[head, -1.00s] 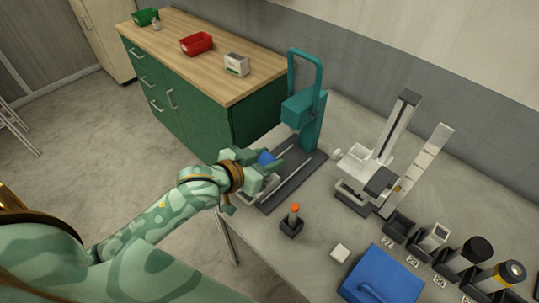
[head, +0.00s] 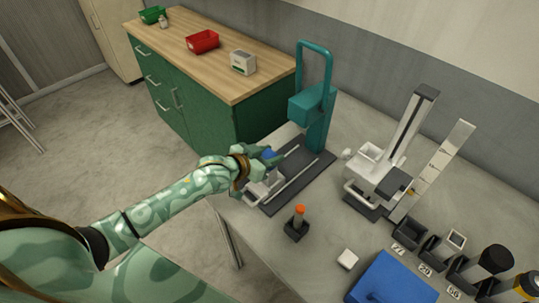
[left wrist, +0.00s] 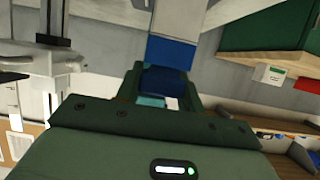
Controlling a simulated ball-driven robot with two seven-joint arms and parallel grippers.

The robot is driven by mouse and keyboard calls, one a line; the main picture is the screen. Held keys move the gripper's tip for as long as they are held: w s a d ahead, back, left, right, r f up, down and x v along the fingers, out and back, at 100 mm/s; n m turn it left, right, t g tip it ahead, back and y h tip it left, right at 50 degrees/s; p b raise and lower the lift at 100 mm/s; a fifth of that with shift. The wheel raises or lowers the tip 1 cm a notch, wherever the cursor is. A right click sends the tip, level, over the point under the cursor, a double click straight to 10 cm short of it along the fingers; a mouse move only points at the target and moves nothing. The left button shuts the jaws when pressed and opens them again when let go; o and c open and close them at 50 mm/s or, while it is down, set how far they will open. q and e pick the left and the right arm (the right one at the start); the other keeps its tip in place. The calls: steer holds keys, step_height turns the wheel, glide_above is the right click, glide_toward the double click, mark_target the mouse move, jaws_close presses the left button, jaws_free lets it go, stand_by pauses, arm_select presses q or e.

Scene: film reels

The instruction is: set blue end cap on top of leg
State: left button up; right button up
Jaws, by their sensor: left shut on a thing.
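My left gripper (head: 270,160) is shut on the blue end cap (head: 268,153), above the left part of a dark base plate. In the left wrist view, the cap (left wrist: 170,54) shows blue between the fingers, partly in shadow. A pale, straight-sided piece, likely the leg (left wrist: 180,20), runs from the top edge of that view to the blue cap. Its end is hidden there, and I cannot tell whether the cap rests on it or is only in line with it. My right gripper is not in view.
A teal press (head: 318,110) stands behind the dark plate (head: 312,160). An orange-topped peg (head: 299,212) in a dark block stands in front. A white machine (head: 380,178), a blue case (head: 392,280) and dark bins (head: 437,248) are to the right.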

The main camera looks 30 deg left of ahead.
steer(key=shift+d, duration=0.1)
arm_select(q)
steer(key=shift+f, duration=0.15)
steer(key=o, duration=0.9)
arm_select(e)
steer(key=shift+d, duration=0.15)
arm_select(q)
steer(key=shift+o, duration=0.2)
steer(key=shift+r, duration=0.2)
steer(key=p+v, duration=0.2)
steer(key=v, duration=1)
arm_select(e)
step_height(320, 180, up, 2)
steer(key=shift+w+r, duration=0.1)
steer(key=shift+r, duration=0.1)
